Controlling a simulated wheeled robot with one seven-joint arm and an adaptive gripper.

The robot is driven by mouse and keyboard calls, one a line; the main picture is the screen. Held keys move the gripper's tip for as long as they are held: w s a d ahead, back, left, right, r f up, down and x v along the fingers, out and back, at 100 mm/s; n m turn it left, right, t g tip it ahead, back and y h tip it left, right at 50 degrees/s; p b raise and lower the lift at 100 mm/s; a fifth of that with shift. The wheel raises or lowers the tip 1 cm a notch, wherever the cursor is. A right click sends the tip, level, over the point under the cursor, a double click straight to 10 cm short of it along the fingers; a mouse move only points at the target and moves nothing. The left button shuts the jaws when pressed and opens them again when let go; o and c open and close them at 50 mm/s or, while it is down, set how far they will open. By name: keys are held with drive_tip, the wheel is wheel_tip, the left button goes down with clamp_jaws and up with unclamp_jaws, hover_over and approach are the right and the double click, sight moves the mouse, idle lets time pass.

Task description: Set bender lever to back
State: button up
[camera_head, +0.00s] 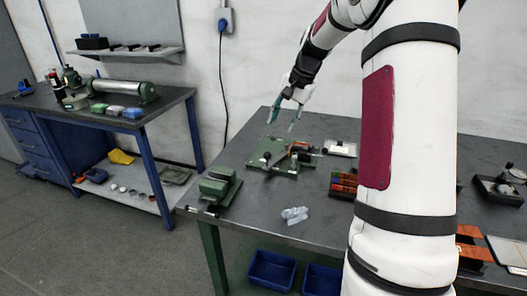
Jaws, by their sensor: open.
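A green device with a flat base plate (275,170), which looks like the bender, lies on the dark worktable. It carries dark parts and a brown-orange piece (299,147). My gripper (284,117) is open and empty, with teal fingers pointing down. In the picture it appears above the green device, apart from it.
A green block-like tool (219,187) stands at the table's left edge. A crumpled pale clear item (295,215) lies in front. A rack of colored pieces (343,184) and a small white tray (340,148) are to the right. My arm hides part of the table.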

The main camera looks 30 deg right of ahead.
sight(268, 153)
drive_tip(key=x, duration=1.3)
drive_tip(key=shift+f, duration=0.25)
clamp_jaws()
